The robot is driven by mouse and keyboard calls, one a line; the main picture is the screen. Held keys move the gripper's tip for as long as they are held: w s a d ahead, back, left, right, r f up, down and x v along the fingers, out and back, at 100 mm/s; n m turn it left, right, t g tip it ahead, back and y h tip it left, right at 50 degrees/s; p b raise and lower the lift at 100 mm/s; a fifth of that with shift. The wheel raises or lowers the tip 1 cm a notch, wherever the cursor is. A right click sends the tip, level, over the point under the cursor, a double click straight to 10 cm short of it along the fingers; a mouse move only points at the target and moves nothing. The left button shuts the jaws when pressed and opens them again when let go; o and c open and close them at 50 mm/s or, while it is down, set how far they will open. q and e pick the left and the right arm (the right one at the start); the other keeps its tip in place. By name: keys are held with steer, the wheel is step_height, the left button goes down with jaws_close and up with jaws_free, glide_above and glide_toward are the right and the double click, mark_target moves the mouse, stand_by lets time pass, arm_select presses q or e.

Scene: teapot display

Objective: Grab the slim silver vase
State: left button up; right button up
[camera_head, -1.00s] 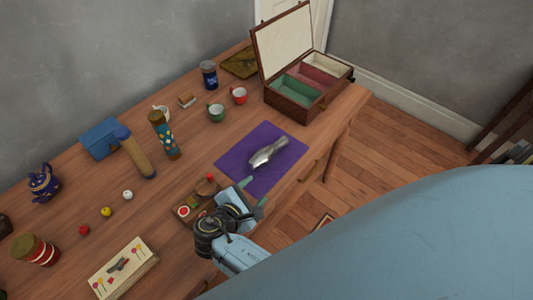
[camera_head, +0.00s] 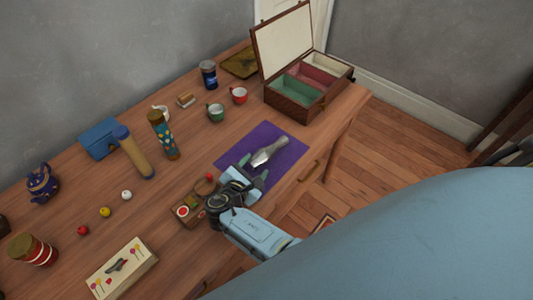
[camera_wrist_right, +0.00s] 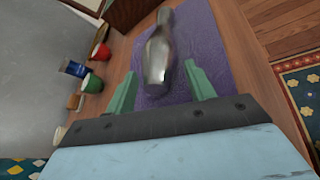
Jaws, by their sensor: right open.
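The slim silver vase (camera_head: 269,151) lies on its side on a purple cloth (camera_head: 291,143) near the table's front edge. In the right wrist view the vase (camera_wrist_right: 158,55) stretches away from me, its wider part toward me. My right gripper (camera_head: 253,172) is open just in front of the vase's near end. In the wrist view its two green fingertips (camera_wrist_right: 161,80) stand to either side of the vase's near end, with nothing held between them. I cannot tell whether either finger touches the vase. My left gripper is not in view.
An open wooden case (camera_head: 295,108) with compartments stands beyond the cloth. A small box with a red-dotted face (camera_head: 187,212) sits left of my right gripper.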

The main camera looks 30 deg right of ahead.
mark_target(258, 163)
steer(key=x, duration=0.4)
steer(key=shift+s+r, duration=0.1)
steer(key=shift+r, duration=0.05)
steer(key=c, duration=1)
steer(key=shift+r, duration=0.1)
steer(key=shift+c, duration=0.5)
